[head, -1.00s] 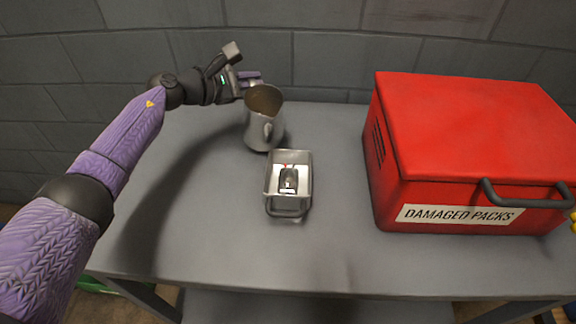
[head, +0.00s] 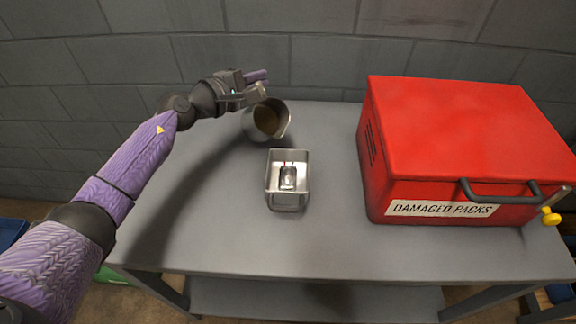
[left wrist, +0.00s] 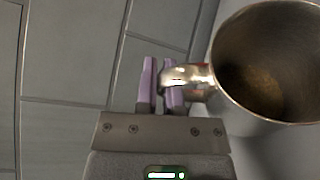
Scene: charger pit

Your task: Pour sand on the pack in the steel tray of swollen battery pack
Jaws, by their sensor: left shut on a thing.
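A steel jug (head: 281,129) with brown sand (head: 266,119) inside is tilted toward the steel tray, just behind it. My left gripper (head: 262,84) is shut on the jug's handle. In the left wrist view the gripper (left wrist: 161,85) has its purple fingers around the handle (left wrist: 188,76), and the jug (left wrist: 268,60) shows sand low inside. The steel tray (head: 287,204) stands on the table in front of the jug. The swollen battery pack (head: 288,178) lies in it, grey and small, with no sand seen on it. My right gripper is out of view.
The grey table (head: 210,230) is clear left of and in front of the tray. A block wall (head: 320,50) stands close behind.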

